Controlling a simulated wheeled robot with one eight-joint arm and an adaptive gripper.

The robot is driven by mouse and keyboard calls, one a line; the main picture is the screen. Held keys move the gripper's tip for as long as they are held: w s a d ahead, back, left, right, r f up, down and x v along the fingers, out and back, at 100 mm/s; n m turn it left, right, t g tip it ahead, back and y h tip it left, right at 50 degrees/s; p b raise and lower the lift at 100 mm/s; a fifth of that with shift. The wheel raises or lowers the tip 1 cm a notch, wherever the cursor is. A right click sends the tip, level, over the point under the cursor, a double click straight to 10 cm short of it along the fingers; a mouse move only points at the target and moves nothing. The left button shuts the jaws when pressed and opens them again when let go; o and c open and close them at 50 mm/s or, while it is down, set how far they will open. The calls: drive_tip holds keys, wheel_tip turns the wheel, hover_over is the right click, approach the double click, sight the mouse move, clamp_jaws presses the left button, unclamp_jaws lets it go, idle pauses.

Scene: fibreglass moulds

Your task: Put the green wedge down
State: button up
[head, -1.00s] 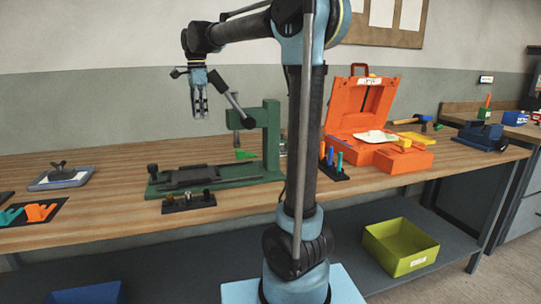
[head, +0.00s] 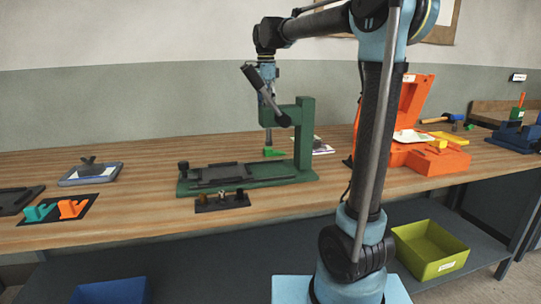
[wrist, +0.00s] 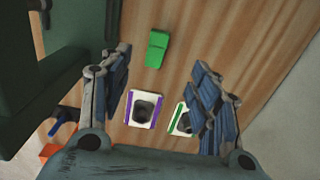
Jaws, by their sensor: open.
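The green wedge (head: 272,152) sits on the bench behind the green press fixture (head: 250,176). In the wrist view the wedge (wrist: 158,48) lies on the wood, apart from everything around it. My gripper (head: 269,80) is above the bench behind the fixture, higher than the wedge. In the wrist view my gripper (wrist: 164,68) is open, with its two fingers wide apart and nothing between them. The wedge shows beyond the gap between the fingers, not touched by them.
Two cards, one purple-edged (wrist: 142,108) and one green-edged (wrist: 182,119), lie near the wedge. The fixture's upright (head: 305,140) stands close by. An orange case (head: 440,158) is to the right. Orange and green hooked pieces (head: 70,208) lie at the left.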

sight(266, 149)
wheel_tip(266, 149, down, 17)
drive_tip(key=shift+s+f, duration=0.1)
drive_tip(key=shift+f, duration=0.05)
idle(0.7)
drive_tip(key=c, duration=1.2)
drive_tip(key=shift+c, duration=0.2)
wheel_tip(266, 149, up, 10)
